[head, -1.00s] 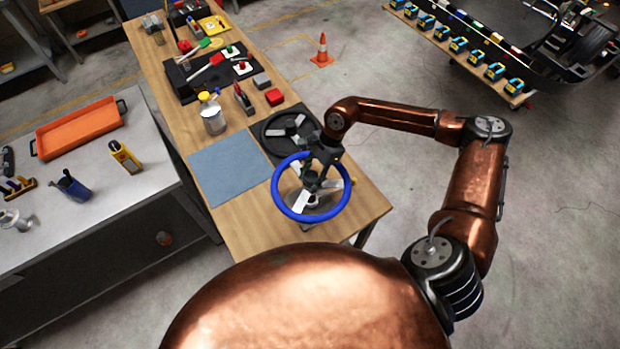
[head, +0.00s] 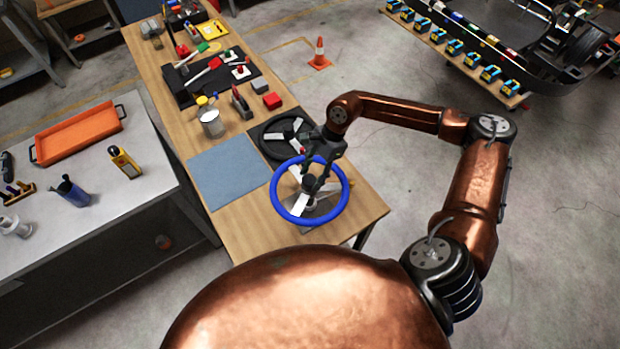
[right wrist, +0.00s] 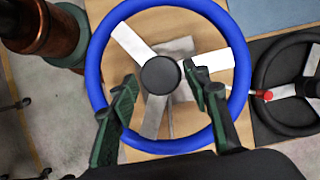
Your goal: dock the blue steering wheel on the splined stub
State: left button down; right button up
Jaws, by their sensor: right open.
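The blue steering wheel (head: 277,200) lies roughly level at the near end of the wooden table, over a grey plate (head: 324,208). It has pale spokes and a dark hub, which shows in the right wrist view (right wrist: 160,75). The splined stub is hidden under the hub, so I cannot tell how the wheel sits on it. My right gripper (head: 314,174) is above the wheel, open, with its two fingers apart on either side of the hub in the right wrist view (right wrist: 160,85). My left gripper is not in view.
A black steering wheel (head: 284,134) lies on a dark mat just beyond the blue wheel. A blue-grey mat (head: 228,171) is bare to its left. A grey bench with an orange tray (head: 78,133) stands left.

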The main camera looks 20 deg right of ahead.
jog(key=p+v, duration=0.2)
jog(key=v, duration=0.5)
jog(key=shift+r, duration=0.2)
jog(key=shift+s, duration=0.1)
dwell(0.8)
